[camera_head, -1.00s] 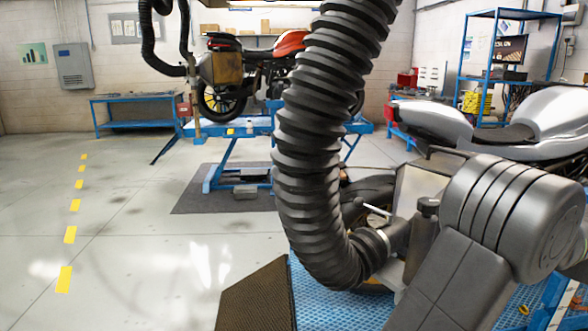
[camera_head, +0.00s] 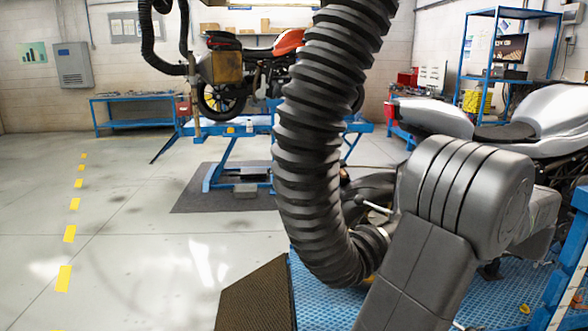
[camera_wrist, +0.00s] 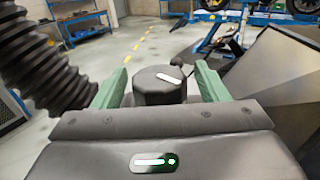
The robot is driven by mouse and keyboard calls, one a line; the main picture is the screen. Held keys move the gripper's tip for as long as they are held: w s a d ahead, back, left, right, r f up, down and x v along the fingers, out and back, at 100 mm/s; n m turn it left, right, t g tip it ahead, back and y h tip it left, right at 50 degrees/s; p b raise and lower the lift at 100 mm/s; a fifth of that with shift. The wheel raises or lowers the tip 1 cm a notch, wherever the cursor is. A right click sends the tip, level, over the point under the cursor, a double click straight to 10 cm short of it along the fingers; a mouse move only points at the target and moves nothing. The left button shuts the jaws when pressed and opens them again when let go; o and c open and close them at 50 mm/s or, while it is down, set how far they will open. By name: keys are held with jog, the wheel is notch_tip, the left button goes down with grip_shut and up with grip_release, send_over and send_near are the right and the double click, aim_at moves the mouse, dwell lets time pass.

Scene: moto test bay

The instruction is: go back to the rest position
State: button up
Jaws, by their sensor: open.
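My gripper (camera_wrist: 160,72) shows in the wrist view with its two green fingers apart. A dark round piece with a white bar on top (camera_wrist: 158,88) sits between the fingers; I cannot tell whether they touch it. The gripper is hidden in the head view, where my arm fills the lower right. A thick black ribbed hose (camera_head: 308,140) hangs in the middle of the head view and curves down to a low end beside my arm. It also shows at the left of the wrist view (camera_wrist: 40,65). A white lever (camera_head: 374,207) shows by its low end.
A silver motorcycle (camera_head: 555,105) stands at the right, close behind my arm. A blue lift platform (camera_head: 320,305) with a dark ramp (camera_head: 258,298) lies below the hose. A red motorcycle (camera_head: 290,45) stands on a lift behind. The floor (camera_head: 130,235) at the left is clear.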

jog(key=shift+s+f+m+t+h+b, duration=0.25)
jog(key=shift+m+t+h+b, duration=0.2)
jog(key=shift+b, duration=0.4)
jog(key=m+t+h+b, duration=0.1)
jog(key=h+b, duration=0.1)
jog(key=b, duration=0.1)
jog(key=m+t+h+b, duration=0.1)
jog(key=m+h+b, duration=0.1)
jog(key=h+b, duration=0.1)
jog(key=shift+w+m+t+b, duration=0.1)
jog(key=shift+m+t+b, duration=0.15)
jog(key=shift+b, duration=0.5)
jog(key=m+t+h+b, duration=0.1)
jog(key=m+h+b, duration=0.2)
jog(key=h+b, duration=0.1)
jog(key=shift+r+h, duration=0.1)
jog(key=shift+h, duration=0.35)
jog(key=shift+r+m+g+h, duration=0.15)
jog(key=shift+m+h, duration=0.75)
jog(key=shift+h, duration=0.45)
jog(key=shift+r+m+g+h, duration=0.15)
jog(key=shift+m+h, duration=0.75)
jog(key=shift+h, duration=0.45)
jog(key=shift+f+m+g+h+p, duration=0.1)
jog(key=shift+m+g+h+p, duration=0.7)
jog(key=shift+m+h, duration=1.05)
jog(key=shift+d+h, duration=0.1)
jog(key=shift+h, duration=0.45)
jog(key=shift+f+n, duration=0.1)
jog(key=shift+n, duration=0.15)
